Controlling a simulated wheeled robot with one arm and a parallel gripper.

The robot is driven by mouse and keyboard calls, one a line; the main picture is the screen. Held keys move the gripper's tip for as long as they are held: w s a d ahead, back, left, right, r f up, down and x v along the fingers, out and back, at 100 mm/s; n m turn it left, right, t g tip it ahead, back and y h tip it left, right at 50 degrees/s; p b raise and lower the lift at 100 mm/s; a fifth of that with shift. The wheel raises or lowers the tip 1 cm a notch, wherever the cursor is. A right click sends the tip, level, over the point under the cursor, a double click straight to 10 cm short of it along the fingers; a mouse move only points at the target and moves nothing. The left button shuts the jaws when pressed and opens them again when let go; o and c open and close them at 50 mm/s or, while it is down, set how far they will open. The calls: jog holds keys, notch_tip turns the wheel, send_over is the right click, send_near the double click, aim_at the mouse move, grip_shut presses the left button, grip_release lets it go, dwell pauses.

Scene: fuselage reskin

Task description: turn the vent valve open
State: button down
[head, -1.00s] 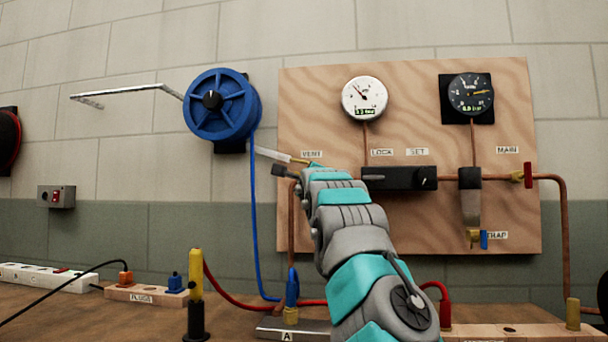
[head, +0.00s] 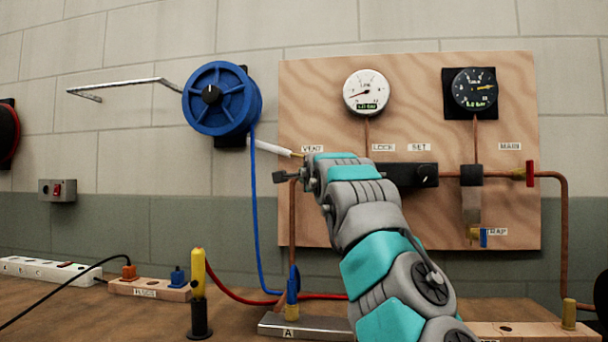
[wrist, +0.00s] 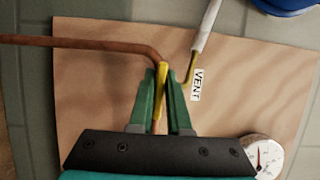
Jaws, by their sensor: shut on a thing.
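The vent valve's yellow part (wrist: 163,78) sits at the bend of a copper pipe in the wrist view, beside the VENT label (wrist: 197,84). My gripper (wrist: 162,76) is shut on it, with one green finger on each side. Its lower part is hidden between the fingers, so I cannot tell its exact turn. In the head view, my arm covers most of the valve below the VENT label (head: 312,149). A white tube with a brass end (head: 270,146) reaches toward it from the left.
The wooden panel (head: 520,220) carries a white gauge (head: 366,92), a dark gauge (head: 474,90), a black LOCK/SET regulator (head: 428,175) and a red MAIN handle (head: 530,174). A blue reel (head: 222,99) hangs left of the panel. The workbench holds plugs and hoses below.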

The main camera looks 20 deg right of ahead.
jog(key=c, duration=0.9)
grip_release()
jog(key=shift+s+f, duration=0.1)
jog(key=shift+s+b, duration=0.3)
jog(key=shift+b, duration=0.25)
jog(key=shift+b+v, duration=2.6)
jog(key=shift+v, duration=0.9)
